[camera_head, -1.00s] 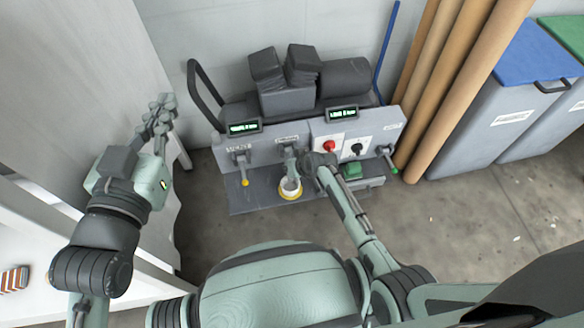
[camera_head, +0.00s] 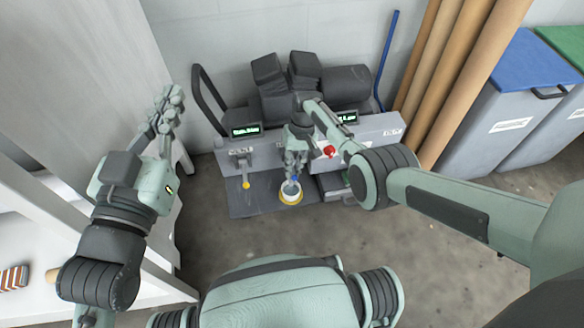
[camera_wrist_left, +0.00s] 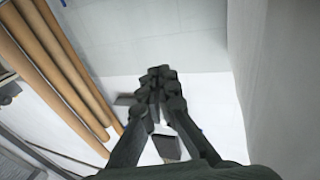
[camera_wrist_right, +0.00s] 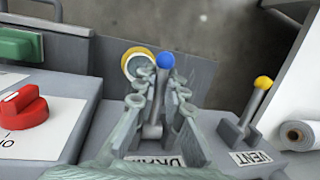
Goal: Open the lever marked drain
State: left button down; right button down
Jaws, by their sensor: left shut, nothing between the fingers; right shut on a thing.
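The drain lever has a blue ball knob (camera_wrist_right: 165,61) and a grey shaft. Its DRAIN label (camera_wrist_right: 180,160) is partly covered by my right gripper. My right gripper (camera_wrist_right: 158,100) is shut around the lever shaft, with the knob sticking out beyond the fingertips. In the head view my right gripper (camera_head: 294,165) hangs over the front of the press panel (camera_head: 265,157), with the blue knob (camera_head: 295,178) just showing below it. The lever points outward, toward the front. My left gripper (camera_head: 168,108) is shut and empty, off to the left of the press; its fingers also show in the left wrist view (camera_wrist_left: 160,90).
A vent lever with a yellow knob (camera_wrist_right: 263,82) stands beside the drain lever. A yellow-rimmed cup (camera_head: 291,194) sits below the drain. A red knob (camera_wrist_right: 22,107) and a green button (camera_wrist_right: 20,46) are on the other side. Cardboard tubes (camera_head: 462,80) and bins (camera_head: 520,95) stand at right.

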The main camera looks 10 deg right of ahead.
jog(key=shift+g+b, duration=0.4)
jog(key=shift+b, duration=0.15)
pick_arm(q)
notch_tip(320, 180, up, 7)
jog(key=s+d+t+h, duration=0.1)
jog(key=s+t+h, duration=0.1)
jog(key=t, duration=0.2)
pick_arm(e)
jog(key=shift+r+g, duration=0.25)
jog(key=shift+g, duration=0.05)
pick_arm(q)
jog(key=shift+d, duration=0.1)
jog(key=shift+w, duration=0.1)
pick_arm(e)
jog(key=c, duration=1.6)
grip_release()
jog(key=v, duration=1.2)
jog(key=shift+s, duration=0.1)
